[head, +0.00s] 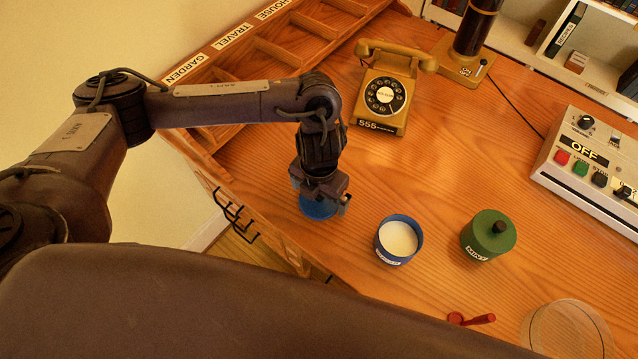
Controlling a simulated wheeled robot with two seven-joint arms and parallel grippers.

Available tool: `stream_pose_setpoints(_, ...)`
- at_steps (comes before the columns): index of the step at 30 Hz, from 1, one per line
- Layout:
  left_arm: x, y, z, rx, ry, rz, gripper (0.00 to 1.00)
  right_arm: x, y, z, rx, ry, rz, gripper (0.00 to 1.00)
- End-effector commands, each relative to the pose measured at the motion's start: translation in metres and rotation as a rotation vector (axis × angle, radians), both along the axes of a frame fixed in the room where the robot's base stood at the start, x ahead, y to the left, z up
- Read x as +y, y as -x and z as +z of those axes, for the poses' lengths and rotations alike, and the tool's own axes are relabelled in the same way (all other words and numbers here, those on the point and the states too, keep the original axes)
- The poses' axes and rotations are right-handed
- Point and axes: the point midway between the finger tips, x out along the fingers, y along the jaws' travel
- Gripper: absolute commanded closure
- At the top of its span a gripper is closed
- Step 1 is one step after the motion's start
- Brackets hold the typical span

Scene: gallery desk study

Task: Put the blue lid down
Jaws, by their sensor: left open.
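The blue lid (317,211) is at the left front of the desk, directly below my left gripper (322,197). The gripper points down and is open, with its fingers around the middle of the lid. The gripper hides most of the lid's top, including any knob. The lid looks flat and appears to lie on the desk. A blue canister (383,250) stands open to its right, with white contents and a label too small to read surely. My right gripper is not in view.
A green canister (477,240) labelled MINT, with a black knob, stands right of the blue one. A small red tool (472,319) and a clear round dish (568,335) are near the front. A telephone (386,95), wooden sorter (300,40) and button box (590,165) stand farther back.

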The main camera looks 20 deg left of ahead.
Motion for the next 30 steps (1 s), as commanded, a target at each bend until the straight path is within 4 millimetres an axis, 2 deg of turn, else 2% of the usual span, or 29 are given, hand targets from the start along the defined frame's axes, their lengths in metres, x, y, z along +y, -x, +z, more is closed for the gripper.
stream_pose_setpoints(5,0.000,-0.002,0.027,-0.006,0.000,-0.003,0.00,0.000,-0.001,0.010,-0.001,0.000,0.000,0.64)
stream_pose_setpoints(9,0.000,-0.002,0.056,-0.009,-0.002,-0.004,0.00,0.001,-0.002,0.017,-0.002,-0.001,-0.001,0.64)
stream_pose_setpoints(18,0.000,-0.001,0.106,-0.005,-0.001,-0.002,0.00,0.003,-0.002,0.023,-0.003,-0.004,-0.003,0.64)
stream_pose_setpoints(24,0.000,0.000,0.120,-0.001,0.000,-0.001,0.00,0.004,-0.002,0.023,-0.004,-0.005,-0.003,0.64)
stream_pose_setpoints(30,0.000,0.000,0.121,0.001,0.000,0.000,0.00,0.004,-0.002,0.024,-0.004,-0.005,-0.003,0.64)
